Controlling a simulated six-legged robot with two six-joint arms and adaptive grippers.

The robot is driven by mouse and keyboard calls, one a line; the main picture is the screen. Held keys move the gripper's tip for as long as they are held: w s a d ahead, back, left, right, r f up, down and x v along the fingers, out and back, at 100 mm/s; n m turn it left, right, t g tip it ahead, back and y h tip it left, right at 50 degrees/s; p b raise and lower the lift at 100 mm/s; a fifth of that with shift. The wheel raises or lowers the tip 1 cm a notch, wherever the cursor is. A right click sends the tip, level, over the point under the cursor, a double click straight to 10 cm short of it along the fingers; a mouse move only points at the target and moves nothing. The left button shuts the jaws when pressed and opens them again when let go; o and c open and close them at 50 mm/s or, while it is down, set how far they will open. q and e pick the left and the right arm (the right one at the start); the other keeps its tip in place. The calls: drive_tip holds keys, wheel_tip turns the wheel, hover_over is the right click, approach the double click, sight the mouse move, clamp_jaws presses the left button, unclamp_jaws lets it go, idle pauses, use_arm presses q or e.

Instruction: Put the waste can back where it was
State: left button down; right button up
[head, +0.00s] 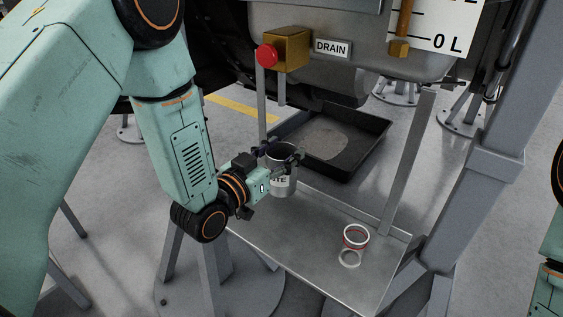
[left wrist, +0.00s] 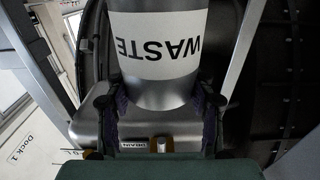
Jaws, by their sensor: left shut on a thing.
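The waste can (head: 284,184) is a grey metal can with a white label. My left gripper (head: 282,156) is shut on it near its top, coming from the left. The can is upright over the far left part of the metal shelf (head: 290,238), below the drain valve. I cannot tell whether its base touches the shelf. In the left wrist view the can (left wrist: 160,86) is between my two fingers (left wrist: 160,112), with its "WASTE" label upside down. My right gripper is out of view; only part of my right arm shows at the right edge.
A clear jar with a red band (head: 352,245) stands on the shelf's right part. A brass drain valve with a red knob (head: 287,50) is above. A dark tray (head: 372,158) lies behind the shelf. Posts (head: 408,160) rise at right. The shelf's middle is clear.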

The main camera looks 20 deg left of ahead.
use_arm(q)
drive_tip(key=shift+r, duration=0.55)
drive_tip(key=shift+a+r+p, duration=0.1)
drive_tip(key=shift+a+p, duration=0.2)
drive_tip(key=shift+p, duration=0.2)
drive_tip(key=w+a+n+t+y+p, duration=0.1)
drive_tip(key=w+a+n+y+p, duration=0.15)
drive_tip(key=a, duration=0.45)
drive_tip(key=w+a+n+y+p, duration=0.15)
drive_tip(key=a+y, duration=0.25)
drive_tip(key=a, duration=0.4)
wheel_tip(320, 180, down, 10)
drive_tip(key=b, duration=0.3)
drive_tip(key=shift+a+r+n+y+b, duration=0.15)
drive_tip(key=shift+a+n+y+b, duration=0.15)
drive_tip(key=shift+y+b, duration=0.1)
drive_tip(key=shift+s, duration=0.15)
drive_tip(key=shift+c, duration=2.4)
unclamp_jaws()
drive_tip(key=shift+f, duration=0.2)
drive_tip(key=shift+r, duration=0.1)
